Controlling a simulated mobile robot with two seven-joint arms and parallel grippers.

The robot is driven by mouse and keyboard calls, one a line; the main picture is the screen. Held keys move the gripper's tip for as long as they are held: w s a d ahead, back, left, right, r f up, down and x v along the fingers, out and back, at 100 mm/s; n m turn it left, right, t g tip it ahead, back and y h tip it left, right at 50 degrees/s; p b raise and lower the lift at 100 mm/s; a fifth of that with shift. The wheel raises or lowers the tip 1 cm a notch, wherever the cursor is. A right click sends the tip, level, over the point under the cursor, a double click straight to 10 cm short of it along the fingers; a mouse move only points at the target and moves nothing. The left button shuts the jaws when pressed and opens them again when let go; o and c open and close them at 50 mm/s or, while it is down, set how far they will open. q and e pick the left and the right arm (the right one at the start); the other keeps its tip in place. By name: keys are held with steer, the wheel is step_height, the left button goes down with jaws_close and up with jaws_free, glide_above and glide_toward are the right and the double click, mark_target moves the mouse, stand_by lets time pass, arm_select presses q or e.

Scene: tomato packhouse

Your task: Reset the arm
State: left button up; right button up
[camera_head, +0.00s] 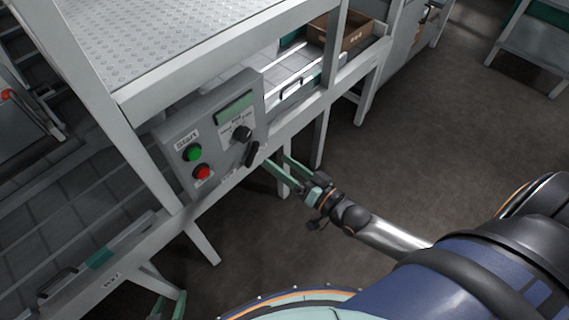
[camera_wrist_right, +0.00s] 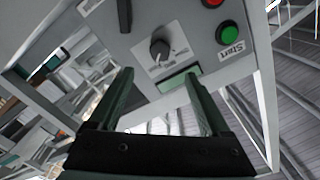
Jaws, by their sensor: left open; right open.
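A grey control panel (camera_head: 216,135) is fixed to the machine frame. It carries a green Start button (camera_head: 193,153), a red button (camera_head: 202,172), a black knob (camera_head: 242,133), a display (camera_head: 234,108) and a black handle (camera_head: 252,153). My right gripper (camera_head: 275,160) is open and empty just right of the panel's lower edge. In the right wrist view its two green fingers (camera_wrist_right: 156,78) stand apart, with the upside-down panel, knob (camera_wrist_right: 160,49) and green button (camera_wrist_right: 229,33) beyond. My left gripper (camera_head: 169,298) shows only its open green fingertips at the bottom edge.
A cardboard box (camera_head: 352,32) sits on a shelf at the back. The dark floor (camera_head: 440,130) to the right is open.

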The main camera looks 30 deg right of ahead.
steer(key=shift+s+d, duration=0.1)
steer(key=shift+s, duration=0.15)
stand_by(0.3)
